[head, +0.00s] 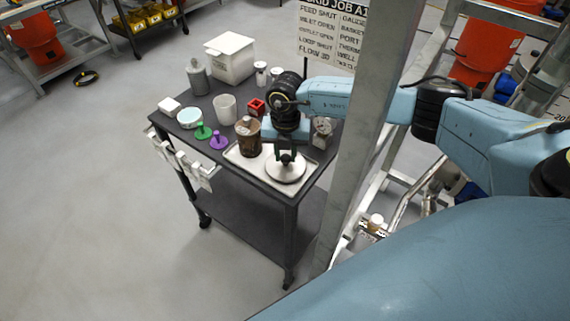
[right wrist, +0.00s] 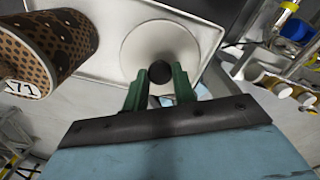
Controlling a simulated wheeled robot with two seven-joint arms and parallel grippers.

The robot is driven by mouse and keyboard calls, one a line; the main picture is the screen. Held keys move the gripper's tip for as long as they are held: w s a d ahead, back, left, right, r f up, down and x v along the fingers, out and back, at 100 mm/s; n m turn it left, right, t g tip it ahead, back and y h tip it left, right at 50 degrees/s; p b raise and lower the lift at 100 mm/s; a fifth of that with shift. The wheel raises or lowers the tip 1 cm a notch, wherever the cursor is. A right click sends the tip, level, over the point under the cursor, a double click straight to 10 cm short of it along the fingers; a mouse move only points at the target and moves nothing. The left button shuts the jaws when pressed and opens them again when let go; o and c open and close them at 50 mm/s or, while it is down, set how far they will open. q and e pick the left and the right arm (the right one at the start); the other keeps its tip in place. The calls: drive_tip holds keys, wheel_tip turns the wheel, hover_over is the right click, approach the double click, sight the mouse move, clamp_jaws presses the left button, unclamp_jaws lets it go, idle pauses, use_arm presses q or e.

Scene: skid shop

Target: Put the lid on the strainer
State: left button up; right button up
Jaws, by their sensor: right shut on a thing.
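The lid (head: 286,172) is a round pale disc with a dark knob, over the tray at the cart's near right corner. In the right wrist view the lid (right wrist: 142,42) faces me, with its black knob between the green fingers. My right gripper (head: 286,158) is shut on this knob; its fingers also show in the right wrist view (right wrist: 160,76). Whether the lid touches the tray is unclear. A brown perforated container (head: 248,138) stands just left of the lid and shows with a tag in the right wrist view (right wrist: 62,42). I cannot tell whether it is the strainer.
The pale tray (head: 237,160) lies on the dark cart (head: 175,131). A white cup (head: 225,109), green and purple pieces, a grey bottle (head: 197,77) and a white box (head: 231,57) stand behind. A metal post (head: 361,130) rises close right of the cart, with pipework beyond.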

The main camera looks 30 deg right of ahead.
sight(286, 157)
drive_tip(key=shift+r+p, duration=1.25)
drive_tip(key=shift+r, duration=0.45)
drive_tip(key=n, duration=0.1)
drive_tip(key=a+r+n, duration=0.1)
drive_tip(key=n, duration=0.1)
drive_tip(key=shift+w+b, duration=0.15)
drive_tip(key=shift+b, duration=0.15)
drive_tip(key=s+a+r+m+b, duration=0.1)
drive_tip(key=a+r+m, duration=0.3)
drive_tip(key=m, duration=1.1)
drive_tip(key=s+a+r+m+b, duration=0.2)
drive_tip(key=r+m, duration=0.6)
drive_tip(key=m, duration=0.8)
drive_tip(key=shift+s+a+m+b, duration=0.3)
drive_tip(key=shift+a+b, duration=0.45)
drive_tip(key=shift+a, duration=0.25)
drive_tip(key=shift+r, duration=0.1)
